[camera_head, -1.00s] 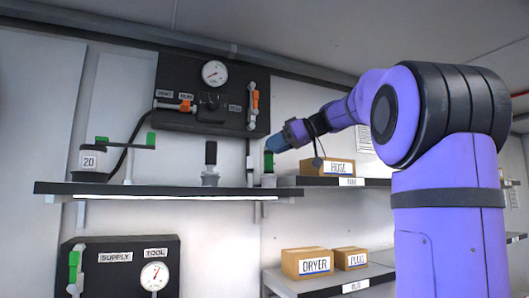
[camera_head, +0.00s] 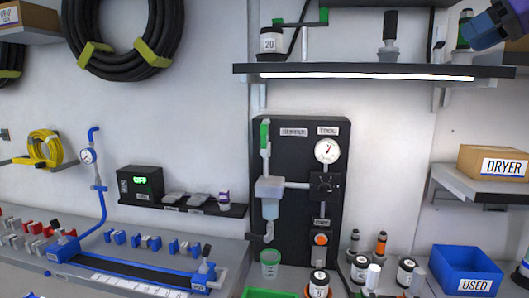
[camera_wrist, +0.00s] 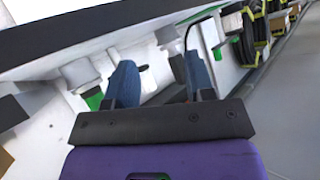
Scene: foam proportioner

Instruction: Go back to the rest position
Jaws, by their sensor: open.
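My gripper (camera_wrist: 162,85) shows in the wrist view with its two blue fingers spread apart and nothing between them. Part of my arm's blue and purple end shows at the top right of the head view, beside a green-topped bottle (camera_head: 463,30) near the right end of the lit shelf (camera_head: 370,71). The fingertips are cut off or hidden in the head view. In the wrist view, the underside of a dark shelf edge (camera_wrist: 100,22) runs close above the fingers.
A DRYER box (camera_head: 494,162) sits on the right shelf. A black supply panel (camera_head: 287,240) is on the wall. A blue USED bin (camera_head: 466,270) and several bottles stand at lower right. Hoses (camera_head: 125,40) hang upper left. A blue rig (camera_head: 130,270) is lower left.

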